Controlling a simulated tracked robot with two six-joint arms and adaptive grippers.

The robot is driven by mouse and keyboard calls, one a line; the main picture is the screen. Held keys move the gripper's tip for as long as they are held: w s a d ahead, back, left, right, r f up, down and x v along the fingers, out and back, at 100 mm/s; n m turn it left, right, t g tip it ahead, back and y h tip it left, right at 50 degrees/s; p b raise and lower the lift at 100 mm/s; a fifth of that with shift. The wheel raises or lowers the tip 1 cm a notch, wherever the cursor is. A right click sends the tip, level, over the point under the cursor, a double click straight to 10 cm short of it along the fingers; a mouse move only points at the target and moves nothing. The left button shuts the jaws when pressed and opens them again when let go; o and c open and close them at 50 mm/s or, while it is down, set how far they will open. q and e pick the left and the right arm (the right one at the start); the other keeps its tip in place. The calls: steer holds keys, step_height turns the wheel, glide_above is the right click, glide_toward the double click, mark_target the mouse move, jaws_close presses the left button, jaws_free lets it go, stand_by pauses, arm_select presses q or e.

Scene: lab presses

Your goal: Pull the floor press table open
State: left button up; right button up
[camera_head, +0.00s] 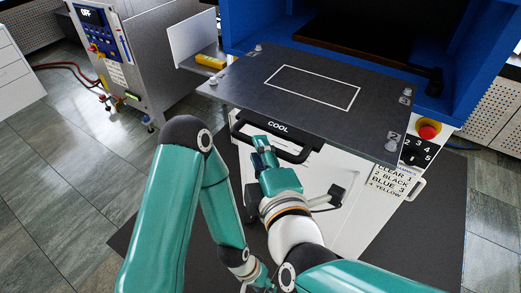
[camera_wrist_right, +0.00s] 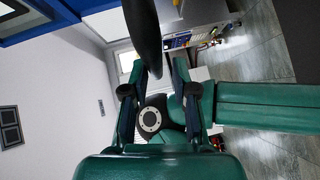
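The press table (camera_head: 250,82) is a dark flat plate with a white rectangle outline, in front of the blue press frame (camera_head: 236,20). Its black bar handle (camera_head: 290,153), marked COOL, runs below its front edge. My right gripper (camera_head: 262,146) is at the handle's left part, its fingers pointing up toward it. In the right wrist view its fingers (camera_wrist_right: 158,70) are apart, with the dark handle (camera_wrist_right: 143,32) reaching between or just beyond the tips. I cannot tell if they touch it. My left gripper (camera_head: 262,284) is low at the bottom edge, partly cut off; its fingers are unclear.
A red emergency button (camera_head: 428,129) and number labels (camera_head: 417,150) are on the right of the white press front. A grey control cabinet (camera_head: 108,60) stands at the left back. A yellow item (camera_head: 210,61) lies on a side shelf. Tiled floor is free at left.

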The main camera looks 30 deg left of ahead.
steer(key=shift+r, duration=0.1)
steer(key=shift+w+r, duration=0.1)
steer(key=shift+r, duration=0.15)
steer(key=o, duration=0.6)
steer(key=r, duration=0.8)
steer(key=shift+w+a+r, duration=0.1)
steer(key=shift+w+a, duration=0.1)
steer(key=shift+w, duration=0.1)
steer(key=shift+s+d+r, duration=0.25)
steer(key=shift+s+r, duration=0.2)
steer(key=shift+r, duration=0.05)
steer(key=c, duration=0.6)
steer(key=shift+w+a, duration=0.1)
steer(key=shift+w, duration=0.1)
